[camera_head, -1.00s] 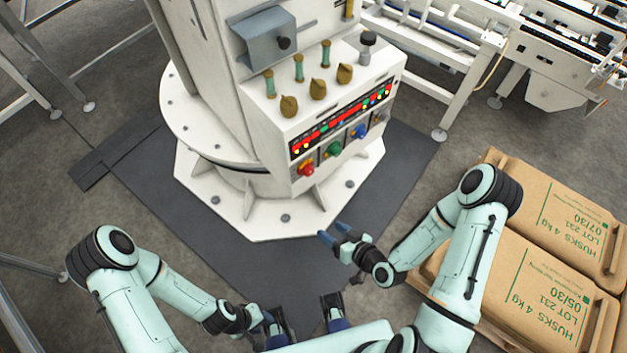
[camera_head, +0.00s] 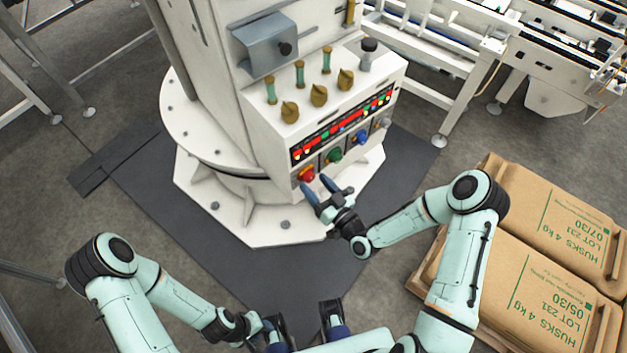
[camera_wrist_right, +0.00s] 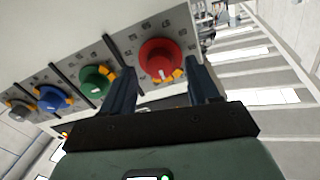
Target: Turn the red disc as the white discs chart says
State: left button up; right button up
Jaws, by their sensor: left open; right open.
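The red disc (camera_head: 306,174) is the leftmost of a row of knobs low on the front of the white machine. My left gripper (camera_head: 266,326) is open and empty low in the head view, far from the machine. I cannot make out a white discs chart.
A green knob (camera_head: 334,154), a blue knob (camera_head: 361,137) and a grey knob (camera_head: 384,123) sit to the right of the red disc. Lit displays (camera_head: 345,122) run above them. Husk bags (camera_head: 545,290) lie on a pallet at the right. Dark mat (camera_head: 250,270) surrounds the machine base.

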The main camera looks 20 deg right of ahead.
jog(key=shift+x, duration=0.85)
jog(key=c, duration=1)
jog(key=shift+c, duration=0.2)
jog(key=shift+m+b, duration=0.85)
jog(key=shift+m, duration=0.55)
jog(key=shift+m+b, duration=0.5)
jog(key=shift+m, duration=0.9)
